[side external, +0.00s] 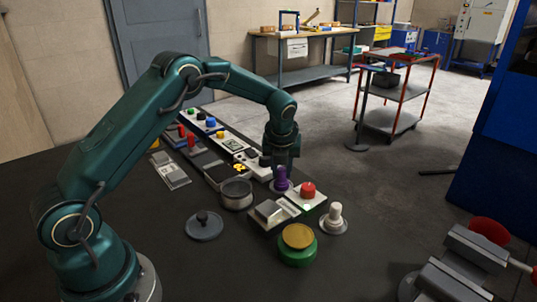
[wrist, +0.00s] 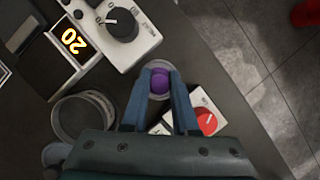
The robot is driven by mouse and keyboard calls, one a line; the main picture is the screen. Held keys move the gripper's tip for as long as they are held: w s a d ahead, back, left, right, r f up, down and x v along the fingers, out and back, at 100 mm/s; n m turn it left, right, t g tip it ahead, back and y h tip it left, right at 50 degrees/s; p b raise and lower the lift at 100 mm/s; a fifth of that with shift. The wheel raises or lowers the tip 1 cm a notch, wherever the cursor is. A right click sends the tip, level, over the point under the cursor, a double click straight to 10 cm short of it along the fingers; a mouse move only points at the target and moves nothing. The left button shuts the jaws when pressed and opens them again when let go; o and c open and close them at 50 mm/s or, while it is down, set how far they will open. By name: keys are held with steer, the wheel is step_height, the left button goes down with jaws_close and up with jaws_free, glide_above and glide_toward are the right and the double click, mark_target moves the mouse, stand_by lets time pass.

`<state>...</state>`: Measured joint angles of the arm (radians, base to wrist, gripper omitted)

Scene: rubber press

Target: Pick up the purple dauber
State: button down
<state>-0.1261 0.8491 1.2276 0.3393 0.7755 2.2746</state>
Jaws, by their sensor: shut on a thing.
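The purple dauber (side external: 281,178) stands upright at the far side of the table, just behind a box with a red button. It also shows in the wrist view, where its round purple top (wrist: 160,82) lies between the fingertips. My gripper (wrist: 160,86) points down over the dauber and is shut on it. In the side view my gripper (side external: 283,165) is right above the dauber and hides its upper end. A pale round base shows around the dauber in the wrist view. I cannot tell whether the dauber is clear of the table.
A red-button box (side external: 308,190) is close beside the dauber. Also near are a grey metal pot (side external: 237,194), a white dauber (side external: 334,217), a green pot with a gold lid (side external: 297,243) and a grey lid with a knob (side external: 204,225). Control boxes run behind; the front table area is bare.

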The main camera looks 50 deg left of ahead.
mark_target(282, 168)
steer(key=shift+r, duration=0.1)
step_height(282, 168, up, 4)
steer(key=shift+f, duration=0.2)
steer(key=s+a+r, duration=0.7)
steer(key=a, duration=0.2)
steer(key=shift+s, duration=0.25)
steer(key=shift+r, duration=0.1)
steer(key=c, duration=1.5)
jaws_free()
jaws_close()
